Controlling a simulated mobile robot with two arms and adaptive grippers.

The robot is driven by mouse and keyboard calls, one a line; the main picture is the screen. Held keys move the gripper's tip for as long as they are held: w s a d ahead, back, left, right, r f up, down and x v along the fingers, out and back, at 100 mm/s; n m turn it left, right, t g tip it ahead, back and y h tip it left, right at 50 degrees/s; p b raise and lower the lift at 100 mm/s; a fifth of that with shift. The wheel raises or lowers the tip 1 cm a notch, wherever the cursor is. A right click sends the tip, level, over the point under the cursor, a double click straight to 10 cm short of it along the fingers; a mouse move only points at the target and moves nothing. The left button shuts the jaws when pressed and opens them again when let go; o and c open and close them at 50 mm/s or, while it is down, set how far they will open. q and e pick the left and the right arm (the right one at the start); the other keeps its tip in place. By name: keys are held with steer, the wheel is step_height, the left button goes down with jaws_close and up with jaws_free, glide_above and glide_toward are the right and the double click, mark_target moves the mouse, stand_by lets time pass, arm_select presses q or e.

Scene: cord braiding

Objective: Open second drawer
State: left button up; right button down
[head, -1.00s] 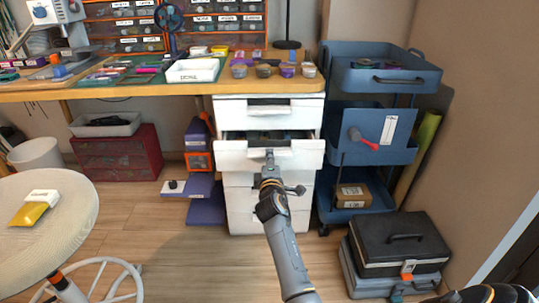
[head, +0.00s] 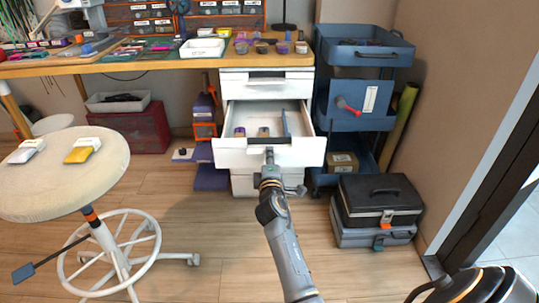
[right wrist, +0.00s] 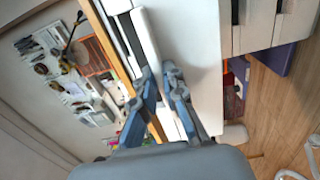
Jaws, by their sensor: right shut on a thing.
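The second drawer (head: 235,157) of the white drawer cabinet (head: 240,186) stands pulled out under the workbench. Two small jars (head: 239,132) and a long blue item (head: 285,122) show inside it. The top drawer (head: 290,81) above it is closed. My right gripper (head: 269,152) is shut at the middle of the second drawer's front, at its dark handle recess (head: 268,141). In the right wrist view its fingers (right wrist: 160,75) meet at the white drawer front's edge (right wrist: 147,38). My left gripper is not in view.
A blue cart (head: 363,117) stands right of the cabinet, with black and grey cases (head: 379,200) in front of it. A round stool (head: 60,185) stands at left. The workbench (head: 150,66) runs above. Floor before the drawer is clear.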

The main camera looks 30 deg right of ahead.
steer(key=shift+s, duration=0.25)
steer(key=c, duration=1.4)
jaws_free()
steer(key=shift+a, duration=0.1)
steer(key=v, duration=0.7)
steer(key=shift+s+a, duration=0.1)
steer(key=shift+s, duration=0.1)
